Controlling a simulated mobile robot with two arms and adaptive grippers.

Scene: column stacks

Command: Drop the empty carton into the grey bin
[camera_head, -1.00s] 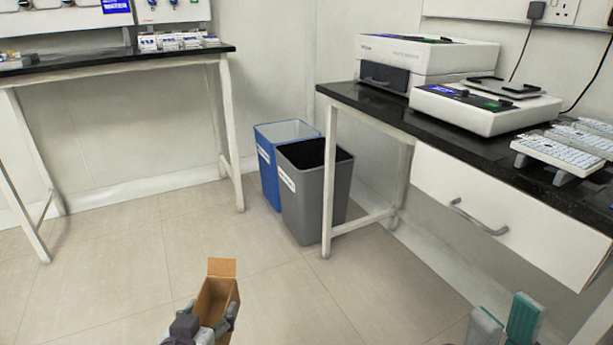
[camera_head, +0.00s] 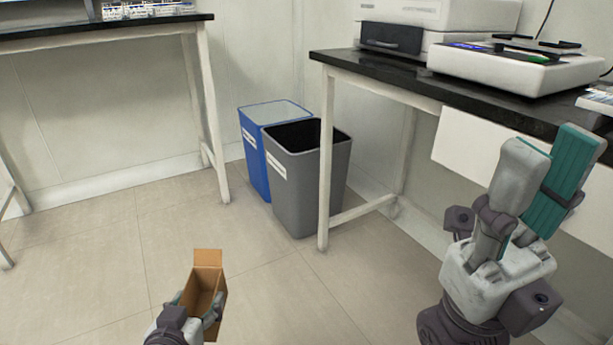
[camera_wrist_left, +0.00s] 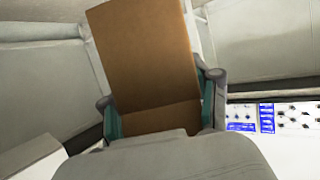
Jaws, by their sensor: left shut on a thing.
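The empty carton (camera_head: 207,259) is brown, with its top open and one flap standing up, at the bottom left of the head view. My left gripper (camera_head: 198,304) is shut on it, a finger on each side. The carton (camera_wrist_left: 145,50) also fills the middle of the left wrist view between the teal finger pads. The grey bin (camera_head: 306,192) stands on the floor beyond and to the right of the carton, its dark top open. My right gripper (camera_head: 548,160) is raised at the right, empty, its fingers apart with a teal pad showing.
A blue bin (camera_head: 254,160) with a pale top stands touching or close behind the grey bin at its left. A white bench leg (camera_head: 325,160) stands at the grey bin's right front, under the black benchtop (camera_head: 390,80). The tiled floor (camera_head: 120,260) before the bins is clear.

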